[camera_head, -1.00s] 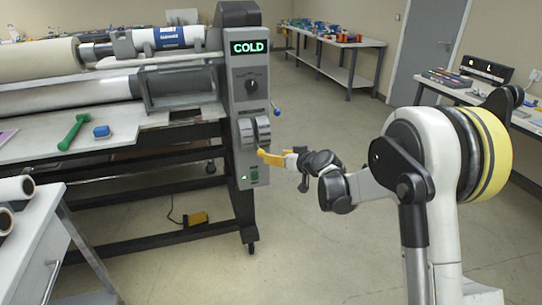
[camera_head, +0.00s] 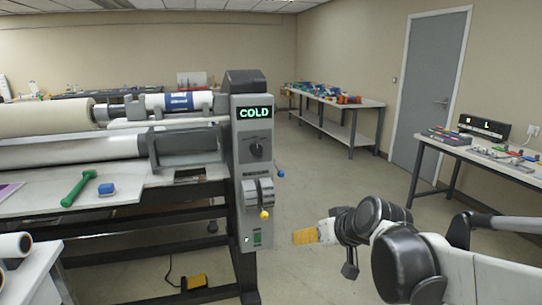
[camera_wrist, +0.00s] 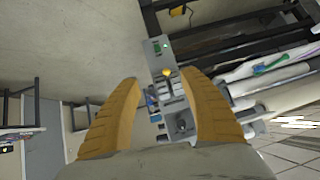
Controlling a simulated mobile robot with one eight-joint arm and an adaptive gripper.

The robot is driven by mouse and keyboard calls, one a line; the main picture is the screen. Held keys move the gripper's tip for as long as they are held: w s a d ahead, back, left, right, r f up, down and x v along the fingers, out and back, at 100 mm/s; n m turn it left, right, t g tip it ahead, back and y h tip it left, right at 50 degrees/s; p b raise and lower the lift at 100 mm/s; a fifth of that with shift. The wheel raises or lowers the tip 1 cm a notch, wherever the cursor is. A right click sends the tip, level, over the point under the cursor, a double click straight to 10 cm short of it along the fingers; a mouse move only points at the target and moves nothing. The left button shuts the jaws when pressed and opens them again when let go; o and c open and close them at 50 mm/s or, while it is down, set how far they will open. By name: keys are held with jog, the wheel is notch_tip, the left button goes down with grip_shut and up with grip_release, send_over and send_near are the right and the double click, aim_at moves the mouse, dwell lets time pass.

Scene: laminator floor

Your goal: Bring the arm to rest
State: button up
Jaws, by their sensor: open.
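My gripper (camera_head: 306,236) has yellow fingers and hangs in free air to the right of the laminator's control column in the head view. In the wrist view my gripper (camera_wrist: 165,100) shows its two ribbed yellow fingers spread wide with nothing held between them. Beyond the fingers stands the laminator's control panel (camera_wrist: 172,75) with a yellow-tipped lever (camera_wrist: 166,72). In the head view the laminator (camera_head: 245,160) shows a green COLD display (camera_head: 255,112) and the same yellow-tipped lever (camera_head: 264,215). My gripper is apart from the lever and panel.
A yellow foot pedal (camera_head: 194,282) is on the floor. A table with goods (camera_head: 372,103) stands at the back, another table (camera_head: 470,147) at the right. The floor between is clear.

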jog(key=s+d+f+m+g+h, duration=0.1)
jog(key=s+d, duration=0.3)
jog(key=s, duration=0.7)
jog(key=s+d+f+m+g+h, duration=0.1)
jog(key=s+d+f+m+h, duration=0.1)
jog(key=s, duration=0.9)
jog(key=d+f+h, duration=0.1)
jog(key=d, duration=0.1)
jog(key=shift+s+d+f, duration=0.25)
jog(key=shift+d+f, duration=0.1)
jog(key=shift+f, duration=0.05)
dwell(1.1)
